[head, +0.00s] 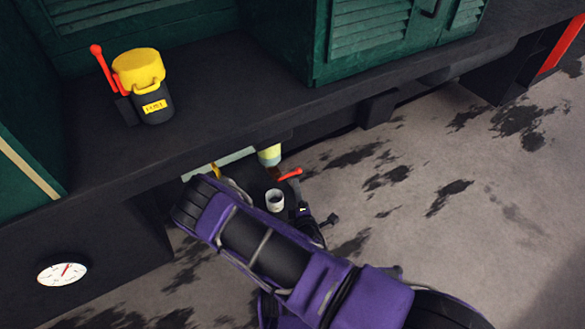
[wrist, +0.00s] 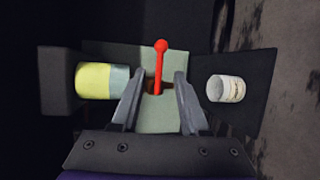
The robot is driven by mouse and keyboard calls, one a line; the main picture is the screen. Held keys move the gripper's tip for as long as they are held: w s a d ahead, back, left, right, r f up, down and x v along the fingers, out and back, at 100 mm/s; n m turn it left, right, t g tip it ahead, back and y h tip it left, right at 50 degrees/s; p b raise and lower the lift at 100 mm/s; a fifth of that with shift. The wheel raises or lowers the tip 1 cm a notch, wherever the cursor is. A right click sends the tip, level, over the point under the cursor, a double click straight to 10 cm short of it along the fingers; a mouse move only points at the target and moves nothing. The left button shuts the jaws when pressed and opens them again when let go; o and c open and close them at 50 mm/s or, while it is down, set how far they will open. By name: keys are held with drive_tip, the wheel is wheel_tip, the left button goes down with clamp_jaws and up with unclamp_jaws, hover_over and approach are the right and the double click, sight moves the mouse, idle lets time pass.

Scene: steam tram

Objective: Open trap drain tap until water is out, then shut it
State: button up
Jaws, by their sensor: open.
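The red tap lever (wrist: 160,62) has a round knob and lies between the fingers of my gripper (wrist: 158,78) in the wrist view. The fingers are open, with a gap on each side of the lever. The lever (head: 290,174) also shows in the head view, under the deck edge. A two-tone yellow and grey-green cylinder (wrist: 100,80), seemingly the trap bowl, is left of the lever; its yellow part shows in the head view (head: 269,155). A white cup (wrist: 226,89) is to the right, also in the head view (head: 275,200). I see no running water.
The dark deck (head: 240,120) overhangs the tap. On it stands a yellow-capped black fitting (head: 157,103) with its own red lever. A dial gauge (head: 62,273) is at lower left. Wet-stained floor (head: 430,180) is open to the right.

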sight(294, 172)
drive_tip(key=b+x, duration=0.1)
drive_tip(key=x, duration=1.1)
drive_tip(key=shift+c, duration=0.2)
clamp_jaws()
idle(0.9)
